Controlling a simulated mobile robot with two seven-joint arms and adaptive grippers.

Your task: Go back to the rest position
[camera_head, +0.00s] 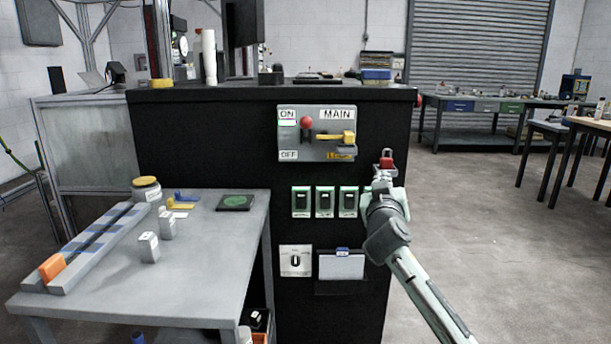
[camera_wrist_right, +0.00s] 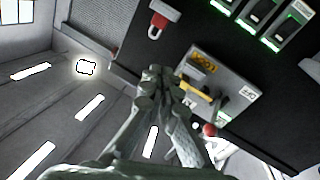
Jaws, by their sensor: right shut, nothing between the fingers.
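My right gripper (camera_head: 383,180) is raised in front of the right side of the black cabinet (camera_head: 210,122), beside the row of switches. In the wrist view my right gripper (camera_wrist_right: 167,78) has its fingers together with nothing between them. The MAIN panel (camera_head: 296,145), with a yellow handle (camera_head: 337,137) and a red knob (camera_head: 307,122), is above and left of the gripper in the head view. A red padlock (camera_head: 387,160) shows just above the gripper; it also shows in the wrist view (camera_wrist_right: 159,20). My left gripper is out of view.
Green-edged switches (camera_head: 325,202) are just left of my right gripper. A grey table (camera_head: 200,262) with small blocks and a jar (camera_head: 147,190) stands at left. Open floor (camera_head: 490,250) lies right of the cabinet, with workbenches (camera_head: 470,104) behind.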

